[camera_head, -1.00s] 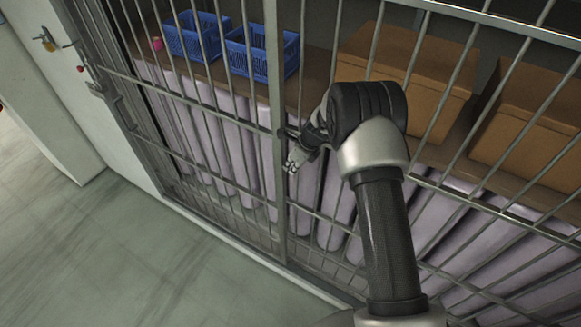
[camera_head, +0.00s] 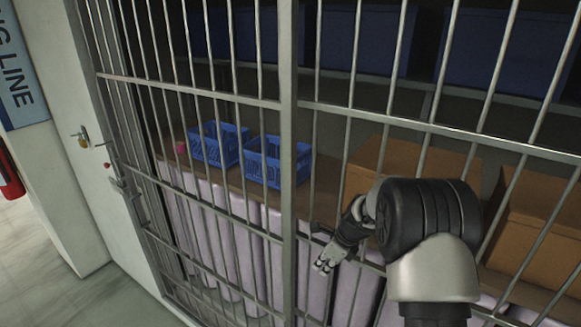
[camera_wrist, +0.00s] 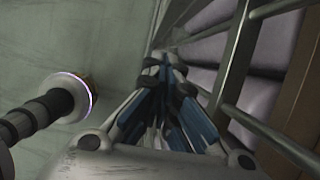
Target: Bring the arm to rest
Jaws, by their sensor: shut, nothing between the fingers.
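My gripper (camera_head: 326,262) is in front of the barred metal gate, at the lower middle of the head view, with my arm coming in from the lower right. In the wrist view my gripper (camera_wrist: 160,120) has its fingers drawn together and nothing shows between them. The fingers point along the bars, over the floor beside the gate. In the head view I cannot tell whether the gripper touches the bars.
The barred gate (camera_head: 288,150) fills most of the head view. Behind it are two blue baskets (camera_head: 275,162), brown boxes (camera_head: 400,165) and a pale purple covering (camera_head: 228,235). The floor (camera_head: 40,270) is clear at lower left.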

